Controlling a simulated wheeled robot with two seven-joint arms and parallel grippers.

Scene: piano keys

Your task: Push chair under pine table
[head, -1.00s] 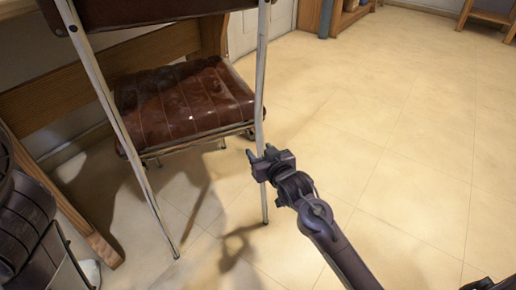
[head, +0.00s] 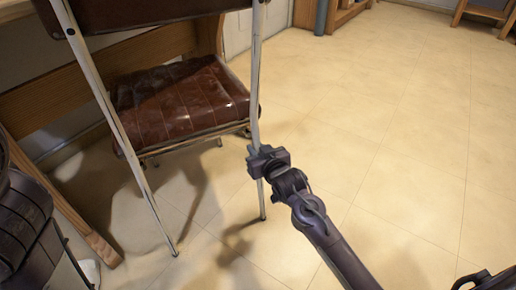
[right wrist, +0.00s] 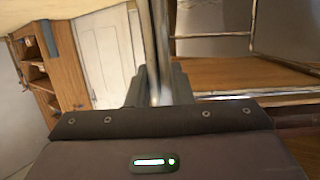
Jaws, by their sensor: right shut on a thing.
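The chair (head: 180,104) has a brown padded seat, a dark backrest and thin pale metal legs. It stands upright at the left of the head view, beside the pine table (head: 60,88), whose wooden side panel and legs show behind and left of it. My right gripper (head: 257,158) is at the chair's right rear leg, low down, and is shut on it. In the right wrist view the metal leg (right wrist: 160,45) runs up from between the fingers (right wrist: 158,92). My left gripper is not in view.
Open tiled floor (head: 400,150) lies to the right of the chair. A wooden cabinet (head: 345,12) and a blue-grey cylinder (head: 321,17) stand at the back. A wooden shelf unit also shows in the right wrist view (right wrist: 45,70).

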